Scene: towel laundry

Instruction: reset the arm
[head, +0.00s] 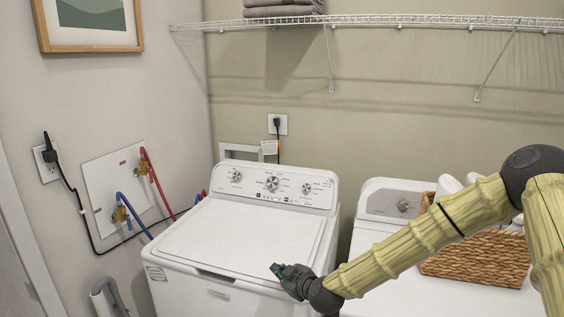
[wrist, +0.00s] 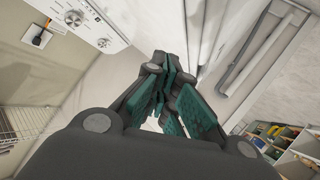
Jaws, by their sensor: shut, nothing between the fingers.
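My arm (head: 425,235) reaches in from the right of the head view, bent at a dark elbow joint. My gripper (head: 282,270) is at its left end, in front of the white top-loading washer (head: 245,240) near the front edge of its lid. In the wrist view my gripper (wrist: 170,72) is shut, its green-padded fingers together with nothing between them. The washer's lid is closed. The washer's control panel with knobs (wrist: 85,25) shows at the upper left of the wrist view.
A second white machine (head: 385,205) stands to the right, with a wicker basket (head: 475,258) of white cloth on top, partly behind my arm. A wire shelf (head: 400,20) with folded grey towels (head: 284,9) runs above. Hoses and valves (head: 125,205) are on the left wall.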

